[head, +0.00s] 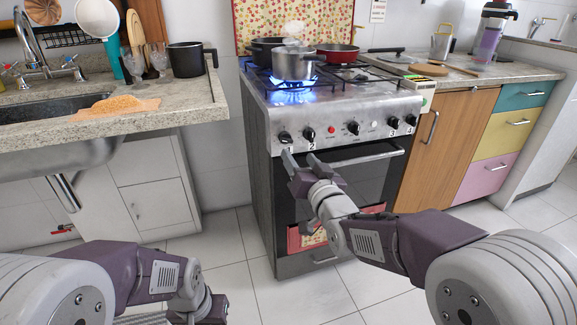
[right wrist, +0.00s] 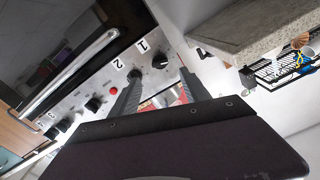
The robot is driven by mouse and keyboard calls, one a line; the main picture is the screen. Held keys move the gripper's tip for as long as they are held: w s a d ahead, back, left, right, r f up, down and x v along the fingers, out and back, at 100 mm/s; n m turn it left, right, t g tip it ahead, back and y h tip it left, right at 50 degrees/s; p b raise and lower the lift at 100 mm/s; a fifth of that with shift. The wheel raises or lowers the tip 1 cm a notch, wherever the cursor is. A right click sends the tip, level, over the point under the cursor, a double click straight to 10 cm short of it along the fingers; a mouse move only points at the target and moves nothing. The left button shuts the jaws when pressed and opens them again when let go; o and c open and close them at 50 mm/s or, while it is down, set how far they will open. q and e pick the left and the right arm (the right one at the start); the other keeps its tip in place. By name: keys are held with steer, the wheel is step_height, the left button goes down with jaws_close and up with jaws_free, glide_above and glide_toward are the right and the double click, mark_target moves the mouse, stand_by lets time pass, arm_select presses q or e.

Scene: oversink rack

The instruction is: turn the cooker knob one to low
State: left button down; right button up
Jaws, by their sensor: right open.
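The cooker knob one (head: 285,137) is the leftmost black knob on the steel front panel, beside the printed 1. It also shows in the right wrist view (right wrist: 160,61); its setting is too small to read. Knob two (head: 309,134) is just right of it. My right gripper (head: 300,157) is open and empty, below and in front of these knobs. In the right wrist view its fingers (right wrist: 158,76) point at the panel, with knob one between their tips in the picture, and no contact is visible. My left gripper (head: 214,305) is low in view, its fingers not visible.
A blue flame (head: 292,83) burns under a steel pot (head: 293,63) on the front left burner. The oven handle (head: 355,159) juts out below the knobs. A red button (head: 332,130) is right of knob two. The counter edge (head: 110,127) is at the left.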

mark_target(288, 140)
steer(key=shift+r, duration=0.1)
steer(key=b+x, duration=0.2)
steer(key=x, duration=0.6)
steer(key=shift+w, duration=0.1)
steer(key=shift+w+a, duration=0.15)
steer(key=shift+w, duration=0.3)
jaws_close()
